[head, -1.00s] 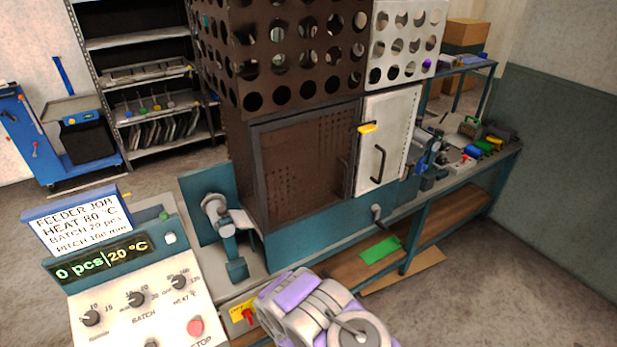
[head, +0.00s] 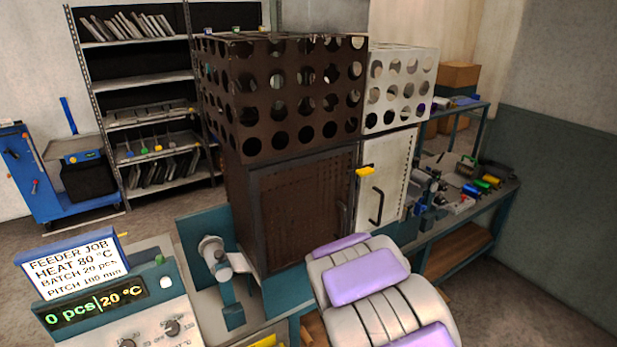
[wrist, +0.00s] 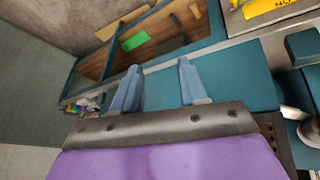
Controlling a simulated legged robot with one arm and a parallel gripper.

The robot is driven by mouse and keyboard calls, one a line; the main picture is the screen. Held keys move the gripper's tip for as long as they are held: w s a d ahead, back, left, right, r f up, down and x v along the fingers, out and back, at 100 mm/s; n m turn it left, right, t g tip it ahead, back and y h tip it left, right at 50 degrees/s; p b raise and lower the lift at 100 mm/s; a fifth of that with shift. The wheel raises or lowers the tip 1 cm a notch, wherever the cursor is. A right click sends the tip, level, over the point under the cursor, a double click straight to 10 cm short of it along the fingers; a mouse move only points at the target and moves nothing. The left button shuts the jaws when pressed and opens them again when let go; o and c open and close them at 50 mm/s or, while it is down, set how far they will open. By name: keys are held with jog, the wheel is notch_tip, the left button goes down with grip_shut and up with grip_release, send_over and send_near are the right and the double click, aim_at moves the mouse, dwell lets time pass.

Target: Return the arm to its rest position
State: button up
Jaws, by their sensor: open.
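My arm, white with purple pads, rises from the lower right of the head view in front of the machine. My gripper shows in the wrist view (wrist: 157,85), its two blue-grey fingers apart with nothing between them. Beyond the fingers lies the teal front of the bench (wrist: 225,80). The fingers are not visible in the head view.
The machine with a dark perforated guard (head: 280,95) and a white door (head: 385,180) stands close behind my arm. A control panel (head: 150,325) is at lower left. A shelf rack (head: 150,115) and a blue cart (head: 45,175) stand behind. Floor at right is clear (head: 520,280).

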jog(key=s+d+r+g, duration=0.1)
jog(key=s+r, duration=0.5)
jog(key=s, duration=0.6)
jog(key=s+d+r+g+y, duration=0.1)
jog(key=s+r+g, duration=0.2)
jog(key=s+r, duration=0.4)
jog(key=s+d+r+m+g, duration=0.1)
jog(key=s+r+g, duration=0.2)
jog(key=s, duration=1.4)
notch_tip(320, 180, up, 4)
jog(key=shift+d+r, duration=0.1)
jog(key=shift+d, duration=0.2)
jog(key=shift+a, duration=0.2)
